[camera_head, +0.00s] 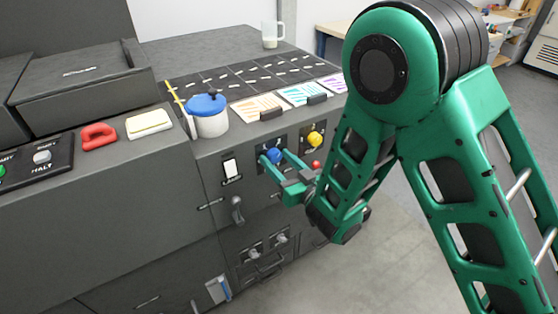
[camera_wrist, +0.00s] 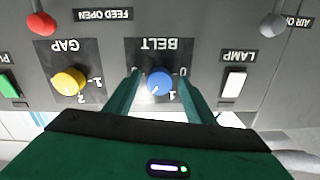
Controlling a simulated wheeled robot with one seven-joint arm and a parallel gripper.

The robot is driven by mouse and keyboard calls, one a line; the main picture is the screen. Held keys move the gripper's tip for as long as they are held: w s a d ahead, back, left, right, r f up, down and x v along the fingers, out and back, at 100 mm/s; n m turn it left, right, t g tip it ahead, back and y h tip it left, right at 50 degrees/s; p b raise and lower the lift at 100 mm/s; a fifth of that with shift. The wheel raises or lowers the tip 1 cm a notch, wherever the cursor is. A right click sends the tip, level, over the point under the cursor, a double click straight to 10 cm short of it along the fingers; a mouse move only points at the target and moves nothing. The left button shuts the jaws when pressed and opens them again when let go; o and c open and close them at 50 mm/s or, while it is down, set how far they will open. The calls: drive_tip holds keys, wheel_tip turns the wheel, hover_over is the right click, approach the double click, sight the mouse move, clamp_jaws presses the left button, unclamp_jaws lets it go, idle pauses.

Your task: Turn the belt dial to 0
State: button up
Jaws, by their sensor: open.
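The belt dial is a round blue knob (camera_wrist: 160,82) on a dark plate marked BELT, which appears upside down in the wrist view. A 0 and a 1 show beside it on the right, and a small white mark shows near its lower left edge. Its exact setting is hard to read. In the head view the blue knob (camera_head: 273,156) is on the front of the grey machine. My gripper (camera_wrist: 161,74) is open, with one green finger on each side of the knob; I cannot tell whether they touch it. My gripper (camera_head: 277,160) partly covers the plate in the head view.
A yellow GAP dial (camera_wrist: 68,82) and a white LAMP switch (camera_wrist: 234,84) flank the belt dial. A red button (camera_head: 316,164) lies close to my gripper. A blue-lidded pot (camera_head: 208,118) stands on the machine top.

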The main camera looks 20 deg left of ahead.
drive_tip(key=shift+d, duration=0.1)
drive_tip(key=shift+w+d, duration=0.1)
drive_tip(key=c, duration=1.1)
drive_tip(key=shift+o, duration=0.3)
drive_tip(key=shift+w, duration=0.1)
